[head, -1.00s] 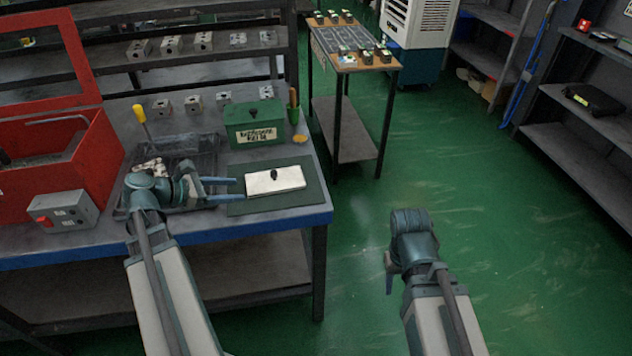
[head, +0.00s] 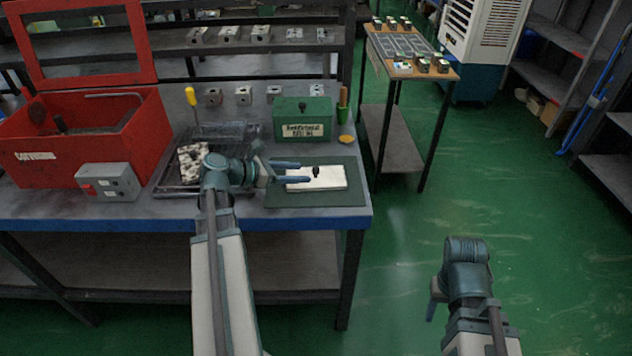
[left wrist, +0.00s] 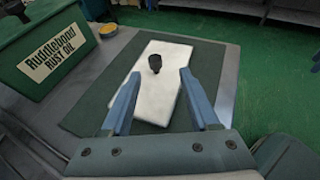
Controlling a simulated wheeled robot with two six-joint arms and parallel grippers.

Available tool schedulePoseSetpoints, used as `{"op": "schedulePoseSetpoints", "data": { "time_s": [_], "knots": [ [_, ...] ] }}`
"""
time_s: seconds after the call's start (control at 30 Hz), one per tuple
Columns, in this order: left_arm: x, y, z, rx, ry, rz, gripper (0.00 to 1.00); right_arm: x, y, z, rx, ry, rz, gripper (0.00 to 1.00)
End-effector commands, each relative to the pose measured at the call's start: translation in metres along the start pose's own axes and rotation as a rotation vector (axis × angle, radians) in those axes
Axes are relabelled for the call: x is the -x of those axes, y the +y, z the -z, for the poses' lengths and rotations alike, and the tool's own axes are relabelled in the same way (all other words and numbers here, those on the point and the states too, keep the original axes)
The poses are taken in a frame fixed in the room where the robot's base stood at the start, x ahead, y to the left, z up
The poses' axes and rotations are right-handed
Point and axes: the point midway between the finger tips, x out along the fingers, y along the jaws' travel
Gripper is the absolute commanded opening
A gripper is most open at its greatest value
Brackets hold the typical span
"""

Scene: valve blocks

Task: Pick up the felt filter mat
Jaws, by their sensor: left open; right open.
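The felt filter mat (head: 328,180) is a flat white rectangle with a small black knob on top. It lies on a dark green pad (head: 350,197) near the front right of the workbench. In the left wrist view, the white mat (left wrist: 155,103) lies beneath my open fingers, with the black knob just beyond their tips. My left gripper (head: 306,172) is open and empty, its two blue fingers reaching over the mat's left end; it also shows in the left wrist view (left wrist: 160,75). I cannot tell whether they touch. My right gripper (head: 435,300) hangs open, away from the bench.
A green rust oil box (head: 303,133) stands behind the pad, with an orange-yellow dish (head: 346,139) beside it. A dark tray (head: 180,188) holding a speckled item and a grey switch box (head: 108,182) are left.

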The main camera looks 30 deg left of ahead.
Motion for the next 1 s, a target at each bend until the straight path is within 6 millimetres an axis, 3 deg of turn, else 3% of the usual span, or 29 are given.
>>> {"op": "schedulePoseSetpoints", "data": {
  "time_s": [0.27, 0.67, 0.87, 0.9, 1.0],
  "knots": [
    [-0.005, 0.001, 0.0, -0.001, 0.0, 0.001, 0.62, -0.002, 0.0, 0.0, 0.0, 0.0, 0.0, 0.5],
    [-0.054, 0.007, 0.002, -0.001, 0.0, 0.002, 0.62, -0.022, -0.002, 0.001, 0.0, 0.0, 0.0, 0.5],
    [-0.054, 0.007, 0.0, -0.001, 0.0, 0.0, 0.62, -0.021, -0.002, 0.001, 0.0, 0.0, 0.0, 0.5],
    [-0.054, 0.007, 0.0, -0.001, 0.0, 0.0, 0.6, -0.021, -0.002, 0.001, 0.0, 0.0, 0.0, 0.5],
    [-0.054, 0.007, 0.0, -0.001, 0.0, 0.0, 0.42, -0.021, -0.002, 0.001, 0.0, 0.0, 0.0, 0.5]
  ]
}}
